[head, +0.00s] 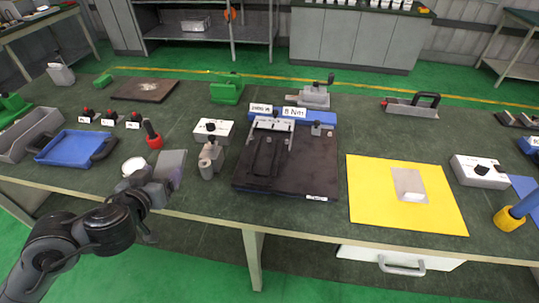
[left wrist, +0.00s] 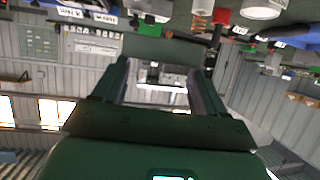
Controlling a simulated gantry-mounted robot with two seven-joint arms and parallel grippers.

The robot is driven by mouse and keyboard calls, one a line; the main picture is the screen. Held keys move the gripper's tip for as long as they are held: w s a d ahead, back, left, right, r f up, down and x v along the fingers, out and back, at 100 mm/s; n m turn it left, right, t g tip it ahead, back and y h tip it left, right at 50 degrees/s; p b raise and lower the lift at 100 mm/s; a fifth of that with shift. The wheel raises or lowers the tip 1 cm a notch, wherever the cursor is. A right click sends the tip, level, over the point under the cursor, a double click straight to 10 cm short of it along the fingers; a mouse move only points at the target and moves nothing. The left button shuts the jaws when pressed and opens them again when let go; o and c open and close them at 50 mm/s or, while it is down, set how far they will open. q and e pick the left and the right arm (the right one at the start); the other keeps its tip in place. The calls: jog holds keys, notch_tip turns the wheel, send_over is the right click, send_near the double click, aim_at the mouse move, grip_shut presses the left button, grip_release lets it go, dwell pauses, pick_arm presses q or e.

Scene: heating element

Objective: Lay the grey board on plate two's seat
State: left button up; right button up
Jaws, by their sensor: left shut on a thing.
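My left gripper (head: 165,182) is at the front left of the table. It is shut on a flat grey board (head: 172,164), held tilted at the table's front edge. In the left wrist view the fingers (left wrist: 165,90) reach up to a dark grey-green piece (left wrist: 165,51); its far side is hidden. A dark fixture base (head: 315,165) with a raised block lies to the right of the gripper, clear of the board. Another pale grey plate (head: 409,185) lies on a yellow mat (head: 365,205). I cannot tell which place is plate two's seat. My right gripper is out of view.
A grey upright part (head: 207,165) and a white box with a knob (head: 213,131) stand between the gripper and the fixture. A blue tray (head: 70,146) and a red-based tool (head: 153,138) are to the left. A white switch box (head: 478,172) stands at the right.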

pick_arm(q)
jog(key=s+d+r, duration=0.2)
jog(key=d+r, duration=0.1)
jog(key=d, duration=0.3)
